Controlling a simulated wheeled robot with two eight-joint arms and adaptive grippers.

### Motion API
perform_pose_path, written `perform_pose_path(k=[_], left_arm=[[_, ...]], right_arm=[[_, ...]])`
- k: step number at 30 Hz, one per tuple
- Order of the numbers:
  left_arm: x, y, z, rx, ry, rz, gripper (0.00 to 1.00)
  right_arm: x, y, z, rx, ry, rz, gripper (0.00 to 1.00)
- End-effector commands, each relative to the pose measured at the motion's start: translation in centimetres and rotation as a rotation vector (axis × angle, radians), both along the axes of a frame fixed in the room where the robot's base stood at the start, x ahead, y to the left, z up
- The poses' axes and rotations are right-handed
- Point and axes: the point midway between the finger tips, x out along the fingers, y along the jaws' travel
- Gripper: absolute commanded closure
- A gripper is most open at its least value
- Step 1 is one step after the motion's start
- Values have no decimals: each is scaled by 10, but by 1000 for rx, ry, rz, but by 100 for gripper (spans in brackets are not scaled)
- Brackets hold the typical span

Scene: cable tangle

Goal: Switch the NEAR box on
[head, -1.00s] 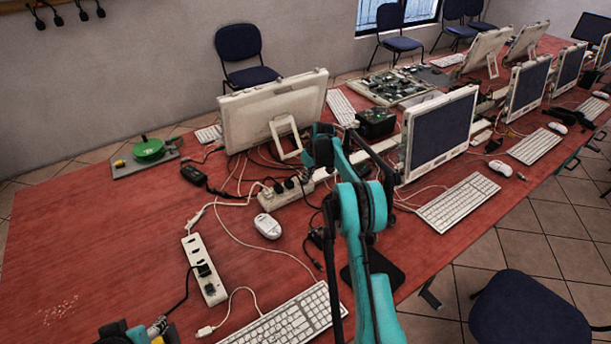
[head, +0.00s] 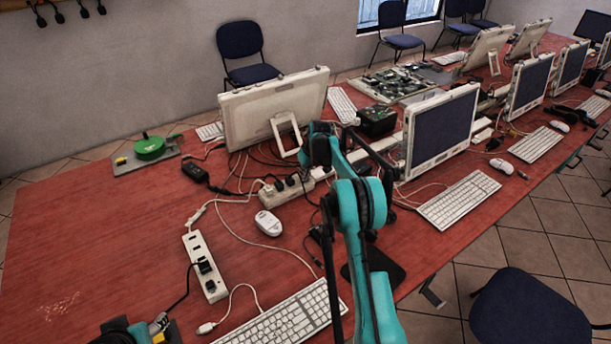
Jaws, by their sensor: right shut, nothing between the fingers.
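No box in view carries a readable NEAR label. The nearer white socket strip (head: 205,266) lies at the front left with a black plug in it; I cannot make out the state of a switch. A second white socket strip (head: 286,190) lies farther back with dark plugs in it. My teal and black right arm rises from the bottom centre. My right gripper (head: 320,236) is dark, shut and empty, to the right of the white mouse and apart from the nearer strip; my arm partly hides it. My left gripper cannot be made out.
A white keyboard (head: 288,318), a white mouse (head: 268,222) and loose cables lie around the strips. A monitor (head: 275,108) stands behind; another monitor (head: 440,132) stands right. A green reel (head: 149,148) sits back left. The red table (head: 90,225) is clear at left.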

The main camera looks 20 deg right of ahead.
Motion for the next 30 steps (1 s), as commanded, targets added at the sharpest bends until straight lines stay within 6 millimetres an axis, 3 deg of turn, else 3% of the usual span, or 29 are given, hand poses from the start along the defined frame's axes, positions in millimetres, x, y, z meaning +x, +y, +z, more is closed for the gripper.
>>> perform_pose_path(k=[5, 10, 19, 24, 30], left_arm=[[0, 0, 9, 0, 0, 0, 48], [0, 0, 29, 0, 0, 0, 48], [0, 0, 45, 0, 0, 0, 48], [0, 0, 50, 0, 0, 0, 48], [0, 0, 51, 0, 0, 0, 48]], right_arm=[[0, 7, 15, 2, -2, 2, 100], [-5, 18, 53, 1, -2, 2, 100], [-25, 18, 113, 0, -2, 0, 100], [-31, 18, 131, 0, -2, 0, 100], [-33, 18, 137, 0, -2, 1, 100]])
